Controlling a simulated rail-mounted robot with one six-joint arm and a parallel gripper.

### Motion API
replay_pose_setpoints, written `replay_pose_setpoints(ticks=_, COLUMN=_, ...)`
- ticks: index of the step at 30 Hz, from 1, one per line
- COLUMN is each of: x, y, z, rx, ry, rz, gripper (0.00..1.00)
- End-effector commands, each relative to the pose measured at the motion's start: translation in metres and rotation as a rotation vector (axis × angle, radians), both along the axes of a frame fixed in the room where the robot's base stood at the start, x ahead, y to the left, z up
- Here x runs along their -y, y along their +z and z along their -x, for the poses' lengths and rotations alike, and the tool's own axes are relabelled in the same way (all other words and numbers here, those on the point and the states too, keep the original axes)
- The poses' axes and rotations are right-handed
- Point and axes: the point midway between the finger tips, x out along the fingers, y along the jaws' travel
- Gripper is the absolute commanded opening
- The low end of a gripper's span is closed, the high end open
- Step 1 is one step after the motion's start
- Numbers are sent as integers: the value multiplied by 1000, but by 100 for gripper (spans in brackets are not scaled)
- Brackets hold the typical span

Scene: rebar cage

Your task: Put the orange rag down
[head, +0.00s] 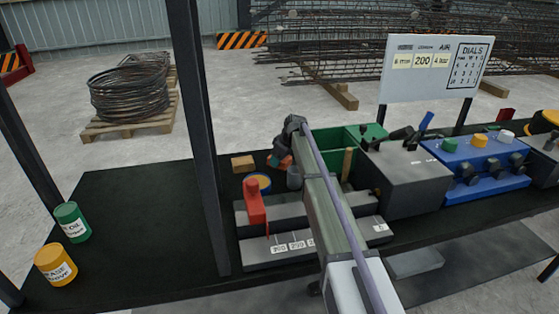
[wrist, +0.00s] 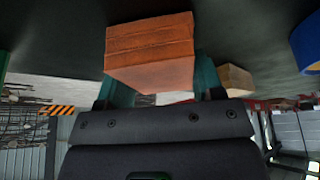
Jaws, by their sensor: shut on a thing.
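The orange rag (wrist: 150,50) looks like a folded, block-shaped bundle in the wrist view. My gripper (wrist: 162,78) is shut on it, with a teal finger on each side. In the head view my gripper (head: 280,160) is over the back part of the dark bench, and a small orange patch of the rag (head: 287,162) shows beside it. The arm and gripper hide most of the rag there. I cannot tell whether the rag touches the bench top.
A green bin (head: 335,139) stands to the right. A red-handled grey device (head: 255,208) is in front. The bench's left part (head: 140,220) is mostly clear, beyond a dark post (head: 200,130).

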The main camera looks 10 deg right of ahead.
Motion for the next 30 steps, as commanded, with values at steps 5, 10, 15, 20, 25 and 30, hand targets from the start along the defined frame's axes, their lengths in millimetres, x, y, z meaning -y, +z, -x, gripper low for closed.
replay_pose_setpoints(ticks=5, x=0, y=-1, z=0, rx=0, ry=0, rz=0, gripper=74)
replay_pose_setpoints(ticks=10, x=0, y=-1, z=0, rx=0, ry=0, rz=0, gripper=87)
replay_pose_setpoints(ticks=15, x=0, y=-1, z=0, rx=0, ry=0, rz=0, gripper=87)
replay_pose_setpoints(ticks=20, x=3, y=14, z=3, rx=0, ry=-1, rz=0, gripper=87)
replay_pose_setpoints(ticks=25, x=12, y=53, z=13, rx=0, ry=-1, rz=-1, gripper=87)
replay_pose_setpoints(ticks=30, x=23, y=92, z=24, rx=0, ry=-2, rz=-1, gripper=87)
